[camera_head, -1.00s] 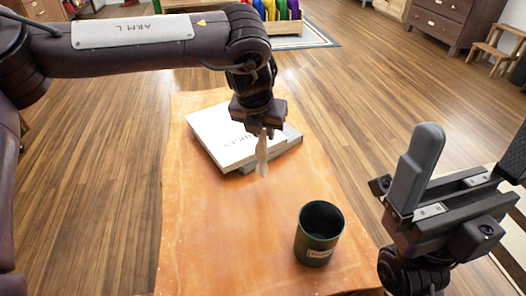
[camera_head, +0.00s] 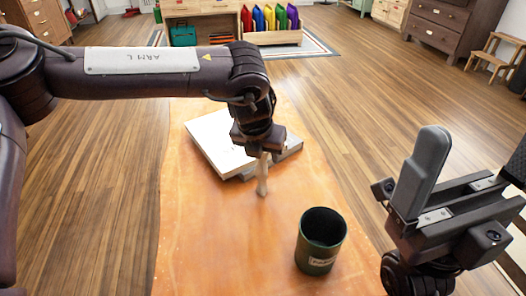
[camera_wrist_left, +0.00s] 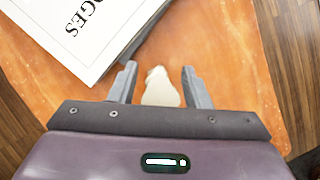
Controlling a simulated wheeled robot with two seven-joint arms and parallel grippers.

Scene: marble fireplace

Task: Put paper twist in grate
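The paper twist (camera_head: 262,178) is a small pale, narrow piece hanging below my left gripper (camera_head: 260,158), over the orange table top. In the left wrist view, the pale twist (camera_wrist_left: 160,88) sits between the two grey fingers (camera_wrist_left: 158,84). My right gripper (camera_head: 465,180) is at the right edge, fingers wide apart and empty. No grate shows in these views.
White and grey books (camera_head: 215,138) lie just behind the left gripper on the orange table (camera_head: 210,230). A dark green labelled pot (camera_head: 320,240) stands nearer, to the right. Colourful folders (camera_head: 270,18) and a drawer chest (camera_head: 437,28) stand far back; wooden floor (camera_head: 375,90) between is clear.

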